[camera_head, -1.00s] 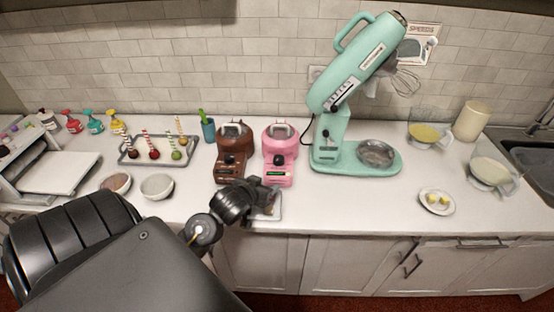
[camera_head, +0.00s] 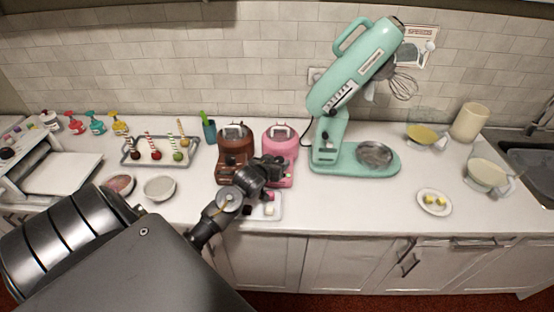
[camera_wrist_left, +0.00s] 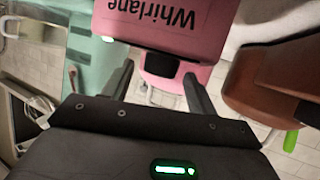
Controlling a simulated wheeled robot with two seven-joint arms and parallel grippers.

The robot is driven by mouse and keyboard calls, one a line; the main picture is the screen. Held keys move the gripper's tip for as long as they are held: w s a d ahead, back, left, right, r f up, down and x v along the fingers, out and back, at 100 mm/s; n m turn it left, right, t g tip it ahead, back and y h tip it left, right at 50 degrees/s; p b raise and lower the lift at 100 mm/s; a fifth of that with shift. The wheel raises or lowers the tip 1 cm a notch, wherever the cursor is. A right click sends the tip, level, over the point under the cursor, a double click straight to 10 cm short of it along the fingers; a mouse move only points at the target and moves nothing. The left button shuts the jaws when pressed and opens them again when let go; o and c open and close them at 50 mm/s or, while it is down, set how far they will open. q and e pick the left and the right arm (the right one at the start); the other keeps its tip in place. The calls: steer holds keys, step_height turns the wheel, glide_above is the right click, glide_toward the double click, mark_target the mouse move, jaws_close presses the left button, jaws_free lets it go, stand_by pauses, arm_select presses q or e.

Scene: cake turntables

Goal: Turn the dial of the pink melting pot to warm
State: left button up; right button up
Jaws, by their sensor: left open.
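The pink melting pot (camera_head: 280,137) stands on the counter beside a brown one. Its lower front is partly hidden by my left gripper (camera_head: 282,167) in the head view. In the left wrist view, the pink pot's body (camera_wrist_left: 180,28) shows upside-down lettering, and its black dial (camera_wrist_left: 161,64) lies between the two fingertips of my left gripper (camera_wrist_left: 158,71). The fingers are open, one on each side of the dial, with gaps in the picture. I cannot tell the dial's setting. My right gripper is not in view.
The brown melting pot (camera_head: 235,138) stands close at left and the mint stand mixer (camera_head: 330,150) at right. A small white tray (camera_head: 275,214) with pieces on it lies in front, below my left gripper. The counter between mixer and small plate (camera_head: 434,210) is clear.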

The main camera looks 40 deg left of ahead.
arm_select(q)
steer(key=shift+w+a+f, duration=0.1)
steer(key=shift+w+f, duration=0.1)
steer(key=shift+w, duration=0.25)
steer(key=c, duration=1)
